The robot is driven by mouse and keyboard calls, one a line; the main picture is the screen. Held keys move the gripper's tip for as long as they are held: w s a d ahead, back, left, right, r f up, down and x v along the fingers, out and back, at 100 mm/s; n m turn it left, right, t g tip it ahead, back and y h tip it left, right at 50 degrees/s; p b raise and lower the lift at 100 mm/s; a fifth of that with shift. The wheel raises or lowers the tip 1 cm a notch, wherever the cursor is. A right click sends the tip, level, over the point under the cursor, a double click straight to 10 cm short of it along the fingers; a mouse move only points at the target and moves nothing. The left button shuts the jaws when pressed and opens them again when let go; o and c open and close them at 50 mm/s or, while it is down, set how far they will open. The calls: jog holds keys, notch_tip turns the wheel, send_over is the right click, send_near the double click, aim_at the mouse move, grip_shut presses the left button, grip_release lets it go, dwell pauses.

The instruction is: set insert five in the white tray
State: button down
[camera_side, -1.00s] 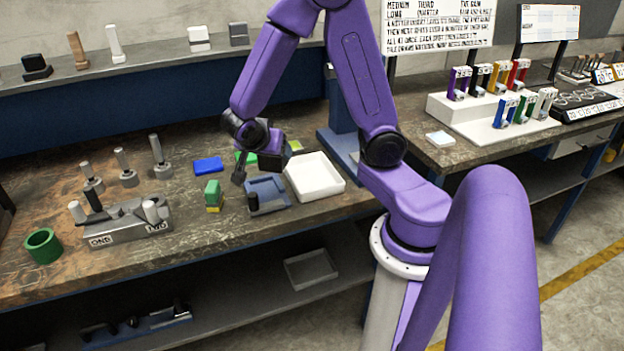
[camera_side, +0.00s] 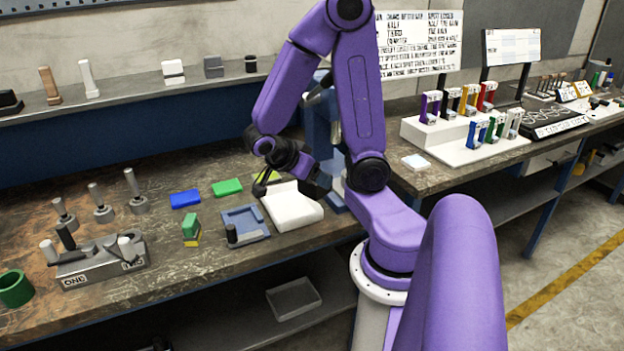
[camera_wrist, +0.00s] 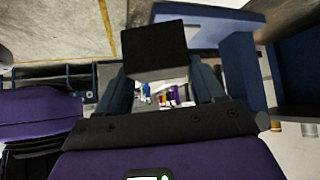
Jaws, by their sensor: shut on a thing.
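My gripper (camera_side: 266,181) is shut on a dark block (camera_wrist: 155,48), which shows between the two fingers in the wrist view. I cannot read a number on it. In the side view the gripper is low over the bench at the left back edge of the white tray (camera_side: 294,212). The held block is small and dark there, and I cannot tell whether it touches the tray. The inside of the tray is hard to make out, and part of its back is hidden by my wrist.
A blue-grey fixture (camera_side: 243,222) with a black peg stands just left of the tray. Blue (camera_side: 185,198) and green (camera_side: 227,187) blocks lie farther left, with a stacked green-yellow block (camera_side: 191,229) in front. A yellow-green piece (camera_side: 273,177) lies behind my gripper.

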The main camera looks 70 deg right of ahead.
jog(key=shift+w+d+f, duration=1.15)
jog(key=shift+w+f, duration=0.3)
jog(key=shift+w, duration=0.1)
jog(key=shift+w+d+f, duration=1.1)
jog(key=shift+w+f, duration=0.4)
jog(key=shift+w, duration=0.1)
jog(key=shift+w+d+f, duration=1.15)
jog(key=shift+w+f, duration=0.3)
jog(key=shift+w, duration=0.1)
jog(key=shift+f, duration=1.55)
jog(key=shift+f, duration=0.1)
jog(key=shift+c, duration=0.6)
grip_release()
